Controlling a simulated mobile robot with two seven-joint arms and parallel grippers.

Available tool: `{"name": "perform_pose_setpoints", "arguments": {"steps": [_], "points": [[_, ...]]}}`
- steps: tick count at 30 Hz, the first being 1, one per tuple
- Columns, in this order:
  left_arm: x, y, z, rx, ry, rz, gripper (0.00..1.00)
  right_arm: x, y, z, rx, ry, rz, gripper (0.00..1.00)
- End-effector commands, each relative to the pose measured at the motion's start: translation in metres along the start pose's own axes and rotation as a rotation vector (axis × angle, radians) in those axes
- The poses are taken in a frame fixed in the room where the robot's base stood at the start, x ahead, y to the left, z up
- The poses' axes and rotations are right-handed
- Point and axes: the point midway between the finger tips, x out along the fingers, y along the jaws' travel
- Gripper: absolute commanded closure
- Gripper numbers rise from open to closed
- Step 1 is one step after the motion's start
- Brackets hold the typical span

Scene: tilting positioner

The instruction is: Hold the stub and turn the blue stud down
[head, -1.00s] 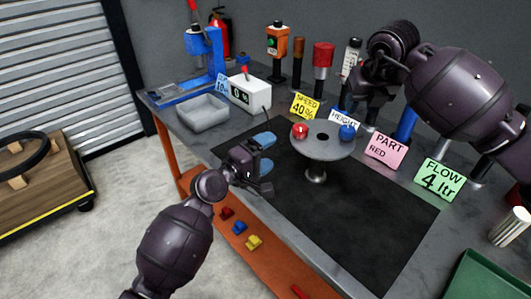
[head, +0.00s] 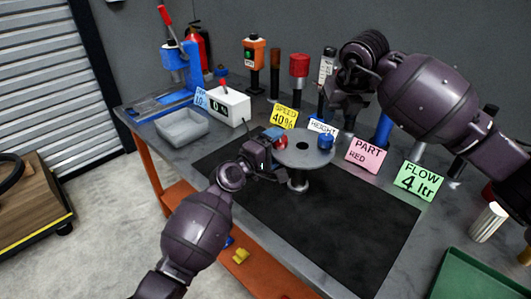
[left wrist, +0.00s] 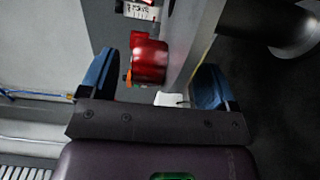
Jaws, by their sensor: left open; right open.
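A grey round disc (head: 305,158) with a centre hole sits level on a short post on the black mat. A red stub (head: 281,142) stands at its left rim and a blue stud (head: 326,141) at its right rim. My left gripper (head: 272,138) is open at the disc's left edge, beside the red stub. In the left wrist view the red stub (left wrist: 150,60) and the disc's edge (left wrist: 193,45) show between the spread blue fingers (left wrist: 155,82); no contact is visible. My right gripper (head: 348,108) is open and empty above the back of the bench, behind the blue stud.
Sign cards, including a pink one (head: 365,155) and a green one (head: 419,181), stand right of the disc. A grey bin (head: 182,125) and a white meter box (head: 229,106) are at the left. The black mat (head: 340,225) is clear in front.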

Motion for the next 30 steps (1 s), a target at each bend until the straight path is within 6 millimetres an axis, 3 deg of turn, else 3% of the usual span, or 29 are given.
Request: {"name": "perform_pose_setpoints", "arguments": {"steps": [12,28,30], "points": [[0.0071,0.0002,0.0003,-0.001,0.0,0.001,0.18,0.0001,0.0,0.0,0.0,0.0,0.0,0.57],[0.0068,0.0001,0.0001,0.0,0.0,0.0,0.97,0.0,0.0,0.0,0.0,0.0,0.0,0.57],[0.0068,0.0001,0.0001,0.0,0.0,0.0,1.0,0.0,0.0,0.0,0.0,0.0,0.0,0.54]]}}
